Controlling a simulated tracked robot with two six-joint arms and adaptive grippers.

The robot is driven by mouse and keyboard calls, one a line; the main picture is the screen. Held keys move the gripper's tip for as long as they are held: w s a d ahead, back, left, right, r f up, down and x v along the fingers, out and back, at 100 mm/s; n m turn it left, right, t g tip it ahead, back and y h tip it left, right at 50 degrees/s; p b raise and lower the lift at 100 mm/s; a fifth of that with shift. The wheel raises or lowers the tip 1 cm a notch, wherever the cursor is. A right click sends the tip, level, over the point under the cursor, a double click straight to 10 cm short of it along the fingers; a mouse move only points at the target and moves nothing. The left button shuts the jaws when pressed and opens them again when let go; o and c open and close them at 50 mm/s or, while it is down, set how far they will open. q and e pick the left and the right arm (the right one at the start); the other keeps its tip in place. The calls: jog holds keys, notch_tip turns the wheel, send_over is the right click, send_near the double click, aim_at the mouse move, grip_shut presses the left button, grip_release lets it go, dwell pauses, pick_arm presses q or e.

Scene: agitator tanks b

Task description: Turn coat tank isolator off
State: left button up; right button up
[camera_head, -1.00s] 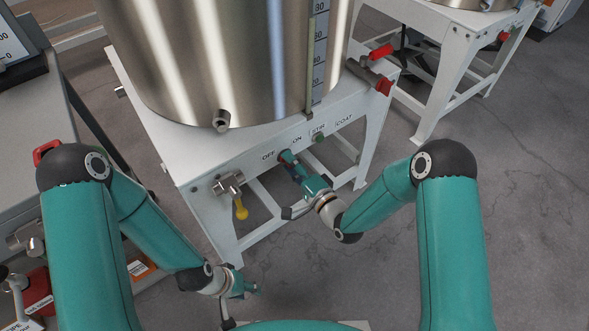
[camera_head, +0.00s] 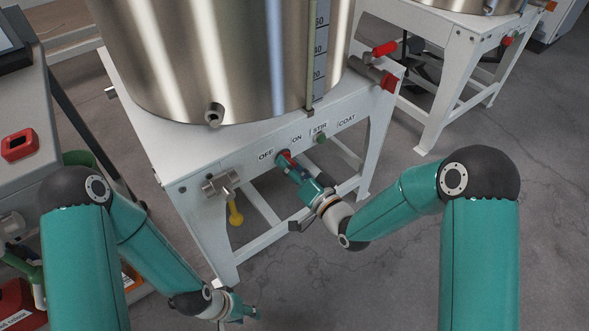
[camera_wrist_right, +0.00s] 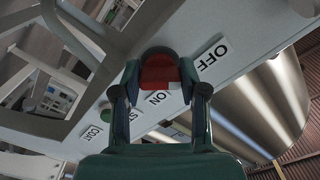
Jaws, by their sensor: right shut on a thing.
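The coat tank (camera_head: 225,60) is a large steel vessel on a white frame with OFF, ON, STIR and COAT labels along its front edge. The isolator (camera_head: 283,155) is a red knob between OFF and ON, and it shows red in the right wrist view (camera_wrist_right: 160,70). My right gripper (camera_head: 289,164) is shut on this knob, with one finger on each side in the right wrist view (camera_wrist_right: 158,82). The fingers hide part of the knob, so its exact angle is unclear. My left gripper (camera_head: 248,311) hangs low at the bottom, away from the tank; its jaws are too small to read.
A green button (camera_head: 320,139) sits by STIR, right of the isolator. A valve with a yellow handle (camera_head: 235,213) is on the frame's left. A red-handled valve (camera_head: 384,49) is at the right corner. A grey bench stands at the left.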

jog(key=shift+s+a+f, duration=0.15)
jog(key=shift+f, duration=0.15)
jog(key=o, duration=1)
jog(key=shift+c, duration=0.2)
jog(key=shift+o, duration=0.9)
jog(key=shift+r, duration=0.1)
jog(key=v, duration=1.2)
